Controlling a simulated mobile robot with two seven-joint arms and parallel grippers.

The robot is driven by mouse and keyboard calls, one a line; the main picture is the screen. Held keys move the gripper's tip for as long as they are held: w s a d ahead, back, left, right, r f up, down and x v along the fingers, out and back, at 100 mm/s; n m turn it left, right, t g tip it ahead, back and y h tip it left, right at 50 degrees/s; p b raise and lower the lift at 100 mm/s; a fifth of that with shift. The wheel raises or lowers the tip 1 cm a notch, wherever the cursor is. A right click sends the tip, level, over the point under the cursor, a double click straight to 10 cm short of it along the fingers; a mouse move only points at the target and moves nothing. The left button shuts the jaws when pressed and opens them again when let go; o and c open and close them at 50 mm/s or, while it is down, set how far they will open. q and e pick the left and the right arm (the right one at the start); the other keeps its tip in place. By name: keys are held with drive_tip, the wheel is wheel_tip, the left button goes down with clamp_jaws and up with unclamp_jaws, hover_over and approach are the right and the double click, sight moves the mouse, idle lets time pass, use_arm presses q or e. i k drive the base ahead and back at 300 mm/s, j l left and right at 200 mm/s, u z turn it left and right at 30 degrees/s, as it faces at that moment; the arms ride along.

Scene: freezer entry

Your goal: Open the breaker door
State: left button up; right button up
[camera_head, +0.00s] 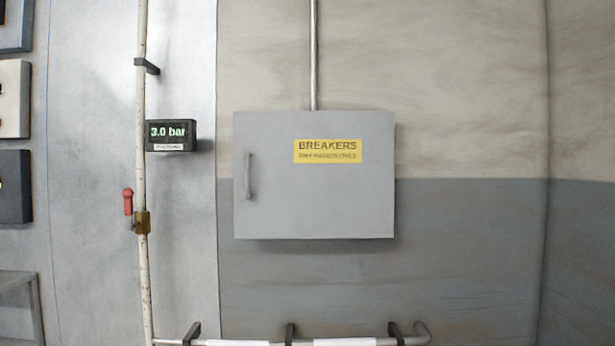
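The breaker box door (315,200) is a flat light-grey panel on the wall near the middle of the head view. It looks shut. A yellow label (328,151) reading "BREAKERS" is on its upper right part. A grey vertical bar handle (249,176) is near the door's left edge. Neither of my grippers shows in this view.
A pipe with a red-handled valve (128,202) and a "3.0 bar" display (171,135) stands left of the box. A horizontal pipe (300,342) on black brackets runs below. A conduit (313,55) rises above. The wall right of the box is bare.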

sight(297, 174)
drive_tip(key=i+j, duration=0.25)
drive_tip(key=j, duration=0.15)
drive_tip(key=i+j, duration=0.55)
drive_tip(key=j, duration=0.25)
drive_tip(key=z, duration=0.05)
